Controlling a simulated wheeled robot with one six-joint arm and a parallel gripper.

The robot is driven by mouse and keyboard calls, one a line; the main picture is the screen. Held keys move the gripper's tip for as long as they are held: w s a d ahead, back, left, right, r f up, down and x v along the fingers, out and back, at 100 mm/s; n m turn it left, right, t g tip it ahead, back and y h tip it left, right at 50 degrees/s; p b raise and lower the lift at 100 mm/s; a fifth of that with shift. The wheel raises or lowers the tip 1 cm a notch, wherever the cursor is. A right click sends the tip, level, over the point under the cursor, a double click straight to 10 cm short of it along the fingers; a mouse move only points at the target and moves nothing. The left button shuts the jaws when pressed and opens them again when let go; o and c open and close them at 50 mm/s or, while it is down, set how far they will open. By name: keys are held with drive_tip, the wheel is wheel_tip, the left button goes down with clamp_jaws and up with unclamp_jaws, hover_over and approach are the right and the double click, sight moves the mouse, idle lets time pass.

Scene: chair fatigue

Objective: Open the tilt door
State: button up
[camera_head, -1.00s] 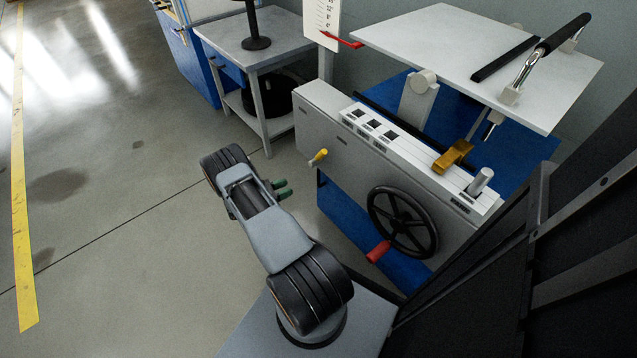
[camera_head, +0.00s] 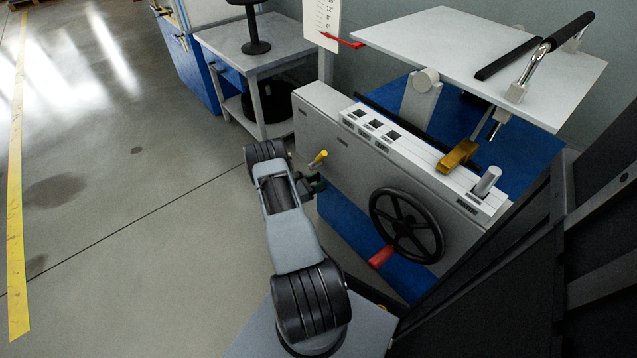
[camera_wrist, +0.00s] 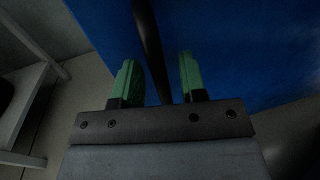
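I cannot tell for sure which part is the tilt door. A white tilted panel (camera_head: 450,50) with a black bar handle (camera_head: 567,32) stands above the grey machine at the upper right. A blue panel (camera_head: 345,222) lies under the machine's grey front and fills much of the wrist view (camera_wrist: 225,45). My gripper (camera_head: 314,183) is by the machine's lower left front. In the wrist view its green fingers (camera_wrist: 157,78) are apart. A dark rod (camera_wrist: 148,40) runs down between them, with gaps showing; whether it touches either finger is unclear.
A black handwheel (camera_head: 406,225) with a red knob (camera_head: 381,257) juts from the machine's front. A yellow-tipped lever (camera_head: 318,160) is just above my gripper. A grey table (camera_head: 258,42) stands at the back. Floor at left is clear.

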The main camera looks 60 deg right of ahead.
drive_tip(key=shift+s+d, duration=0.15)
drive_tip(key=shift+d, duration=0.1)
clamp_jaws()
idle(0.3)
